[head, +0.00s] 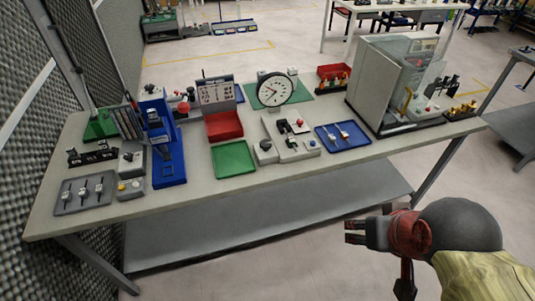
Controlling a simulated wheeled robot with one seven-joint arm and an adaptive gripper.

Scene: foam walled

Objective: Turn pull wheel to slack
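I cannot tell for sure which part is the pull wheel. A blue upright device (168,150) stands at the left of the workbench, and a small red round part (184,106) shows just behind it, partly hidden. Whether that part is a wheel, and how it is turned, is too small to tell. My gripper (351,231) is in front of the bench, right of the middle, pointing left. Its two dark fingers are apart with nothing between them. It is well away from the blue device and touches nothing.
The workbench (225,193) also carries a round dial (275,90), a green tray (233,159), a blue tray (342,136), a grey tray with small parts (84,205) and a large grey machine (395,85). A dark textured wall (30,120) closes the left side. Floor is open in front.

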